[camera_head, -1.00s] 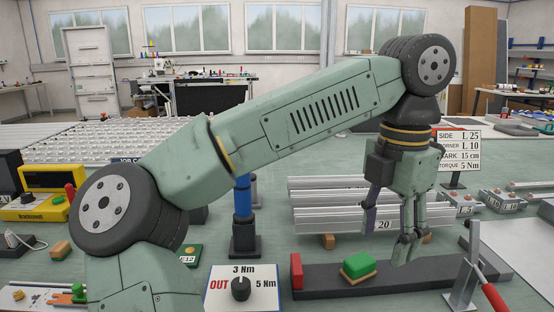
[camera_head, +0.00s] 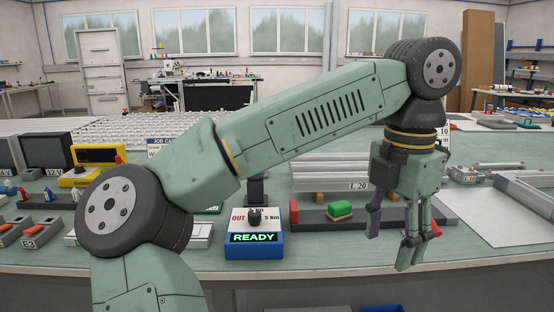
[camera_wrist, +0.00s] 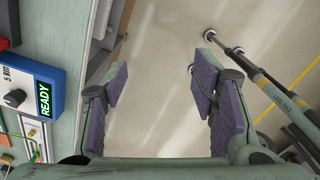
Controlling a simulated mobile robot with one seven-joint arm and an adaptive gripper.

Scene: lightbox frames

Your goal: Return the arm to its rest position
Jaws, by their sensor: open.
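My gripper (camera_head: 392,238) hangs from my arm at the right of the head view, fingers pointing down, at the front edge of the bench. In the wrist view my gripper (camera_wrist: 160,95) shows two purple-padded fingers wide apart with nothing between them. Below them is bare floor. My arm reaches across the head view from lower left to upper right, bent at the far joint.
The bench (camera_head: 290,260) holds a blue box (camera_head: 254,245) reading READY, also at left in the wrist view (camera_wrist: 28,90). A dark rail with a green block (camera_head: 340,209) lies behind my gripper. A white board (camera_head: 500,212) lies right. Floor (camera_wrist: 165,130) in front is clear below the fingers.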

